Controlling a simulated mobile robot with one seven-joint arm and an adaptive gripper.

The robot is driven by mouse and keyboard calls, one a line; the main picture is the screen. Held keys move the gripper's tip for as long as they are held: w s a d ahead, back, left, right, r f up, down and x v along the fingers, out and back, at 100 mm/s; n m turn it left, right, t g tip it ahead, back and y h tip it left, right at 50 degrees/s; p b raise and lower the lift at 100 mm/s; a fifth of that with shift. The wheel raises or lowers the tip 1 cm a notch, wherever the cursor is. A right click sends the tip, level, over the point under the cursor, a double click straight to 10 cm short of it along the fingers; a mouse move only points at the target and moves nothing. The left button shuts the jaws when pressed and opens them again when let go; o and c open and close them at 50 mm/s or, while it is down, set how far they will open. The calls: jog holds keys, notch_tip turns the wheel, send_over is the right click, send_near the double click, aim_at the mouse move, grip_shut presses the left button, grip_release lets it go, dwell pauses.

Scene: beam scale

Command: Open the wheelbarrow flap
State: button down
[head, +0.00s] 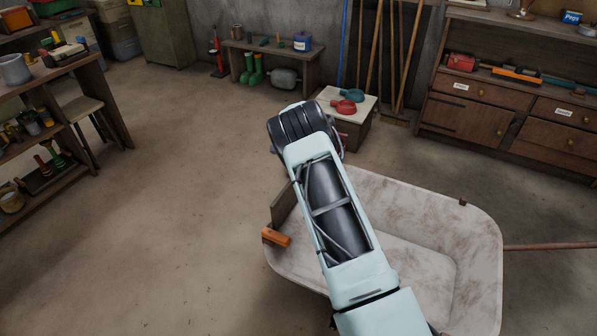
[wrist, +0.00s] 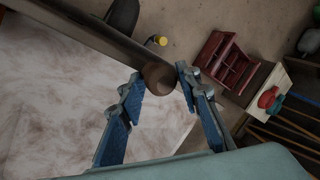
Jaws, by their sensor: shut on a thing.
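The wheelbarrow (head: 477,230) is a pale, stained tray at the lower right of the head view; its inside also fills the left of the wrist view (wrist: 50,95). A dark board (head: 283,204), which looks like the flap, stands at its left end. In the wrist view a long dark edge (wrist: 85,35) crosses the top left, with a round brown knob (wrist: 158,78) at its end. My gripper (wrist: 160,82) has its blue fingers on either side of the knob and is shut on it. In the head view my arm hides the gripper.
An orange block or grip (head: 276,237) sits at the tray's left rim. A wooden handle (head: 548,246) sticks out right. A box with red and teal items (head: 347,102) stands behind. A drawer cabinet (head: 470,110) is at right, shelves (head: 60,130) at left. The left floor is clear.

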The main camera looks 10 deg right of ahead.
jog(key=shift+w+a+r, duration=0.3)
jog(key=shift+w+a, duration=0.05)
jog(key=shift+a, duration=0.2)
jog(key=c, duration=1.6)
grip_release()
jog(key=shift+s+d+f, duration=0.1)
jog(key=shift+s+f, duration=0.05)
jog(key=shift+d, duration=0.1)
jog(key=v, duration=1.2)
jog(key=shift+s, duration=0.1)
